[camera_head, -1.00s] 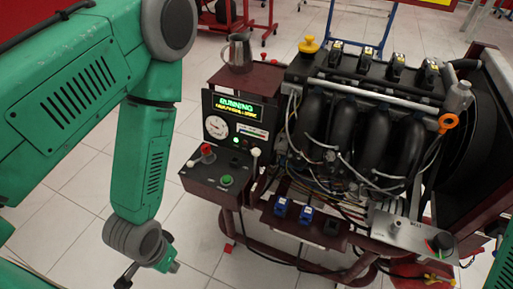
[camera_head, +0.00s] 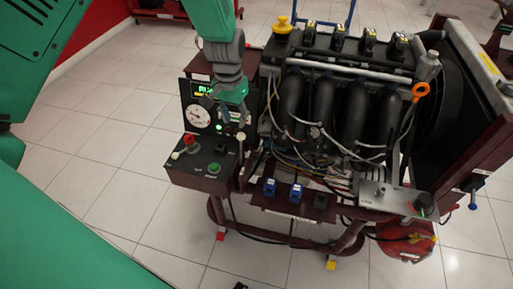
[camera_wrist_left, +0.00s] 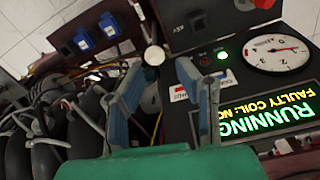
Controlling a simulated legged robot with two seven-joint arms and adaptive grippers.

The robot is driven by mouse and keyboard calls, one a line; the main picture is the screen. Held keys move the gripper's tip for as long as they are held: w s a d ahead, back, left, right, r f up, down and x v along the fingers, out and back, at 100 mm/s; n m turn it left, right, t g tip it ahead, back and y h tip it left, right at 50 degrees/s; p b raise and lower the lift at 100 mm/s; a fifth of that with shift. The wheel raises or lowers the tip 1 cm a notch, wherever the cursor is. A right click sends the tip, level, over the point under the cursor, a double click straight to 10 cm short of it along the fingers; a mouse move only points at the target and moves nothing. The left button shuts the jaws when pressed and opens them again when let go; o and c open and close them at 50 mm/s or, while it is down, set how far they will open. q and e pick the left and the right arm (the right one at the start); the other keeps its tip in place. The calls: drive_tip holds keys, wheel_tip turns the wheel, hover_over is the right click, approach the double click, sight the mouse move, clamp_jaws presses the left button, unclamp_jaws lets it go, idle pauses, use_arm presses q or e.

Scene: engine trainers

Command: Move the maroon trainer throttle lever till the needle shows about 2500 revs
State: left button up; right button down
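The maroon trainer's control box (camera_head: 205,178) stands left of the engine. Its round rev gauge (camera_head: 198,117) also shows in the left wrist view (camera_wrist_left: 277,53), upside down, with a thin red needle; its numbers are too small to read. The white-knobbed lever (camera_head: 241,136) is at the box's right side; its knob (camera_wrist_left: 154,55) shows near the two fingertips. My left gripper (camera_head: 229,118) hangs over the panel, partly hiding the display. In the left wrist view the gripper (camera_wrist_left: 161,67) is open, fingers spread on either side of the knob; contact cannot be told.
The lit display (camera_wrist_left: 245,118) reads RUNNING. A red knob (camera_head: 190,140), a green button (camera_head: 214,168) and another white knob (camera_head: 175,155) are on the box. Engine hoses and wires (camera_head: 300,160) lie close on the right. The tiled floor at left is clear.

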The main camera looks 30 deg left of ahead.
sight(241, 147)
use_arm(q)
drive_tip(key=shift+w+d+r, duration=0.25)
drive_tip(key=shift+w+d, duration=0.05)
drive_tip(key=shift+w, duration=0.1)
drive_tip(key=shift+d+f, duration=0.25)
wheel_tip(241, 147, down, 13)
drive_tip(key=shift+d+b, duration=0.1)
drive_tip(key=shift+b, duration=0.65)
drive_tip(key=shift+d, duration=0.15)
use_arm(e)
drive_tip(key=shift+d+f, duration=0.4)
drive_tip(key=shift+f, duration=0.45)
use_arm(q)
drive_tip(key=c, duration=0.6)
drive_tip(key=shift+a, duration=0.2)
clamp_jaws()
use_arm(e)
drive_tip(key=shift+s+a, duration=0.1)
drive_tip(key=shift+a, duration=0.05)
